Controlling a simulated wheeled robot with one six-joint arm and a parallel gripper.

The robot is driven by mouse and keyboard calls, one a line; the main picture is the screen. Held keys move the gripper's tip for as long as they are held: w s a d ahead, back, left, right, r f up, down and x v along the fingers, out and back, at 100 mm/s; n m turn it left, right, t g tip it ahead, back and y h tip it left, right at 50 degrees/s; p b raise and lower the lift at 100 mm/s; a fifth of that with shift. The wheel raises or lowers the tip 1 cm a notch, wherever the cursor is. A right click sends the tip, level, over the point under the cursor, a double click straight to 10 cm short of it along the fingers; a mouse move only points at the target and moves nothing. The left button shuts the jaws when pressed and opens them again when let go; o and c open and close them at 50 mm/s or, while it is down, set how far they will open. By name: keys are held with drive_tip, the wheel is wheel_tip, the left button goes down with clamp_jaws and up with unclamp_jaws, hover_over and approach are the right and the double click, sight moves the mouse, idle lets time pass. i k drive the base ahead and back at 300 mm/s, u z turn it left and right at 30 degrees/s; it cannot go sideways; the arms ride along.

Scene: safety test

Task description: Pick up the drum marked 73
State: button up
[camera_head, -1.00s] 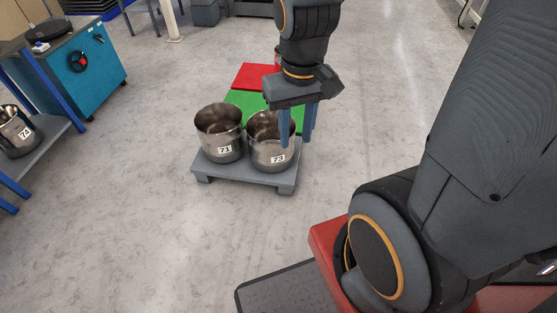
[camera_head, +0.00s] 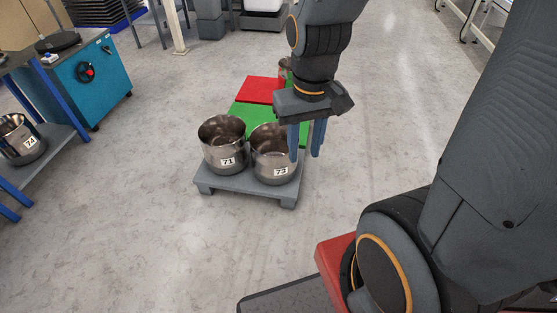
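The drum marked 73 (camera_head: 272,165) is an open-topped steel drum standing upright on a low grey pallet (camera_head: 232,187). The drum marked 71 (camera_head: 222,148) stands just to its left on the same pallet. My gripper (camera_head: 307,145) points down with its two blue fingers apart and empty. The fingers overlap the right side of drum 73 in the picture; one finger covers part of its right rim. I cannot tell whether a finger is inside the drum, or touching it.
Green (camera_head: 243,112) and red (camera_head: 262,88) flat areas lie behind the drums, with another container (camera_head: 285,66) partly hidden by my arm. A drum marked 74 (camera_head: 22,145) sits on a blue-framed shelf at left, near a teal cabinet (camera_head: 92,75). Floor in front is clear.

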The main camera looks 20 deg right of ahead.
sight(272, 165)
drive_tip(key=z, duration=0.5)
drive_tip(key=k, duration=0.65)
drive_tip(key=z, duration=1.2)
drive_tip(key=i, duration=2.25)
drive_tip(key=u, duration=1.3)
drive_tip(key=i, duration=0.85)
drive_tip(key=u, duration=0.8)
